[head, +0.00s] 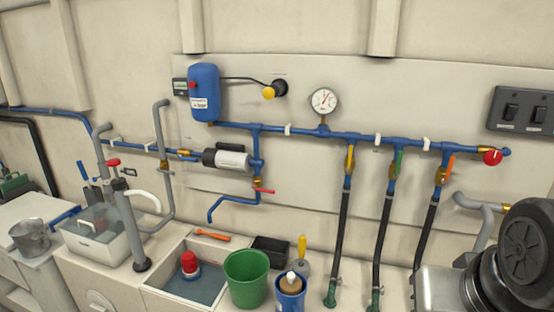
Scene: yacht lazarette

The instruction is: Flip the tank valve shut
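Several valves show in the head view, and I cannot tell from labels which is the tank valve. A red lever (265,191) sits crosswise on the vertical blue pipe below the pump (228,159). A yellow lever (350,160), a green lever (398,162) and an orange lever (451,166) lie roughly along the three drop pipes at right. A round red knob (492,157) is at the right end of the blue manifold (365,139). A red handle (113,162) shows among the grey pipes at left. My gripper is not in view.
A blue tank (204,93) and a gauge (324,101) are on the wall panel. Below stand a sink (102,238), an open bin (170,282), a green bucket (246,279) and a blue cup (290,294). A black-wheeled machine (525,245) fills the lower right.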

